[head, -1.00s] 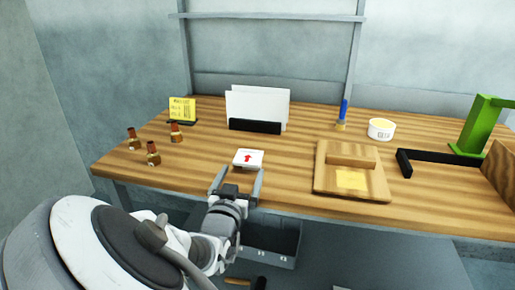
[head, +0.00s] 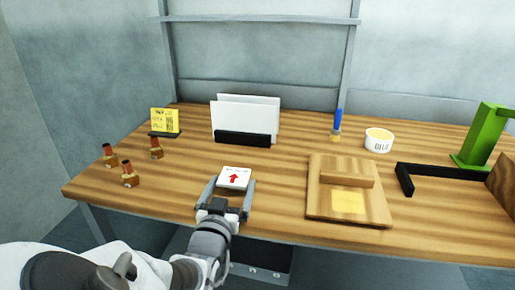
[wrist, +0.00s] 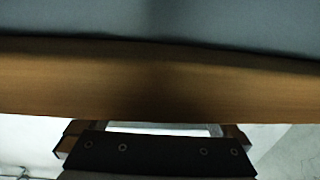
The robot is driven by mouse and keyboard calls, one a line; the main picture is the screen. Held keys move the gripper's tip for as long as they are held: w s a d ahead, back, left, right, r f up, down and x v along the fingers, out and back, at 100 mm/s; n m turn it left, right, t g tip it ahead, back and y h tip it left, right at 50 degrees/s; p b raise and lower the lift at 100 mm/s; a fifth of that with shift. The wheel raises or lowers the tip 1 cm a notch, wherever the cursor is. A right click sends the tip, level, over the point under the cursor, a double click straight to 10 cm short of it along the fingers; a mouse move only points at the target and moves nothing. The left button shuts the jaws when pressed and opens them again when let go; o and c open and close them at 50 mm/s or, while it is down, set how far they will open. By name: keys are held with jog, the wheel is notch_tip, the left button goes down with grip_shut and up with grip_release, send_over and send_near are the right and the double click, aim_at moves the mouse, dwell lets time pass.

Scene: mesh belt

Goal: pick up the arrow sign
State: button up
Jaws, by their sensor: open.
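The arrow sign (head: 235,177) is a small white plate with a red arrow on it. In the head view it lies near the front edge of the wooden table, left of the middle. My gripper (head: 230,186) is open, its two fingers reaching up on the left and right of the sign's near part. I cannot tell whether the fingers touch it. In the wrist view, dark gripper parts show at the bottom, below a wooden band, and the sign cannot be made out.
Small brown bottles (head: 129,174) stand to the left, near a yellow card (head: 165,121). A black holder with white sheets (head: 243,138) stands behind the sign. A wooden board (head: 375,207) lies to the right. A white tub (head: 378,140) and a green stand (head: 483,140) are farther right.

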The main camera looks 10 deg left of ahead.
dwell(0.3)
jog(key=c, duration=1.1)
jog(key=shift+w+r, duration=0.1)
jog(key=shift+r, duration=0.1)
